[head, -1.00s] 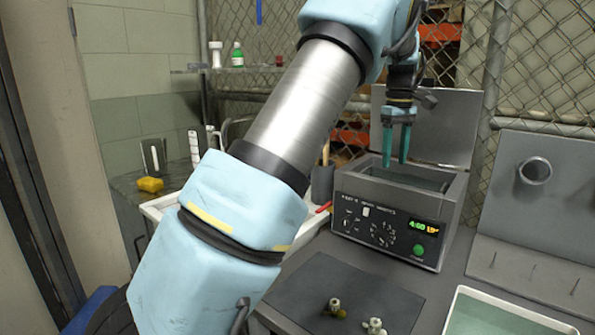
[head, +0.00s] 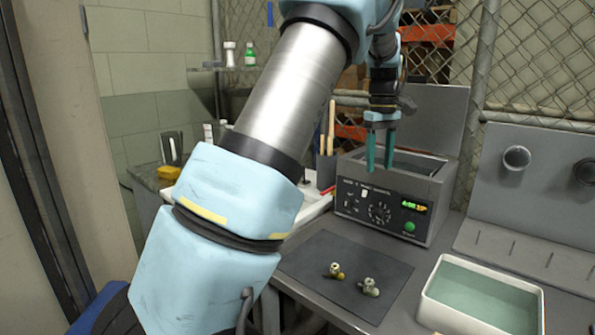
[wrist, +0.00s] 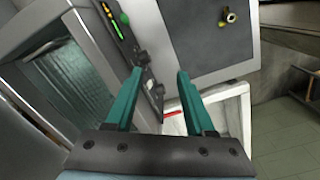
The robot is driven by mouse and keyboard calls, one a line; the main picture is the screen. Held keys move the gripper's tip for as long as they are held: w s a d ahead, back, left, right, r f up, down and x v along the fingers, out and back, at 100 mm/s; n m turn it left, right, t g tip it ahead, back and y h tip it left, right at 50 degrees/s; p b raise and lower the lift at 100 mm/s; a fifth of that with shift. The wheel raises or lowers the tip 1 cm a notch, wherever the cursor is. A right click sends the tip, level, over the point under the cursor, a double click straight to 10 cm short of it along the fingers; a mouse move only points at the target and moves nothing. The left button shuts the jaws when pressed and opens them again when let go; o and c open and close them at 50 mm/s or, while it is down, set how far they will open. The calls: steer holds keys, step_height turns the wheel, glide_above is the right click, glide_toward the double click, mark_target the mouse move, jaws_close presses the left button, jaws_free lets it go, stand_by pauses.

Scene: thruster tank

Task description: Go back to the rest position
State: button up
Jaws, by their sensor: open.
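My gripper (head: 380,150) has two teal fingers pointing down. It is open, with nothing between the fingers, in front of the grey tank unit (head: 392,197) and level with its top. The unit's lid stands raised at the back, and its front carries dials, a lit display and a green button. In the wrist view the fingers (wrist: 155,100) are apart and empty, with the tank's liquid (wrist: 65,85) to the left.
Two small brass fittings (head: 336,271) (head: 368,287) lie on a dark mat (head: 345,250). A white tray of greenish liquid (head: 428,308) stands at right. A grey panel (head: 500,220) with round sockets stands behind it. A yellow sponge (head: 168,173) lies at left.

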steer(key=s+a+f+m, duration=0.1)
steer(key=s+a+f, duration=0.2)
steer(key=a, duration=0.6)
steer(key=s+a+f+m, duration=0.1)
steer(key=s+a+f, duration=0.2)
steer(key=a, duration=0.5)
steer(key=s+a+f+m+t, duration=0.1)
steer(key=s+a+f+m, duration=0.2)
steer(key=s+a, duration=0.7)
steer(key=s+f, duration=0.2)
steer(key=s, duration=0.1)
steer(key=shift+s+f+m+t, duration=0.15)
steer(key=shift+s+m+t, duration=0.15)
steer(key=shift+t, duration=0.1)
steer(key=shift+a, duration=0.1)
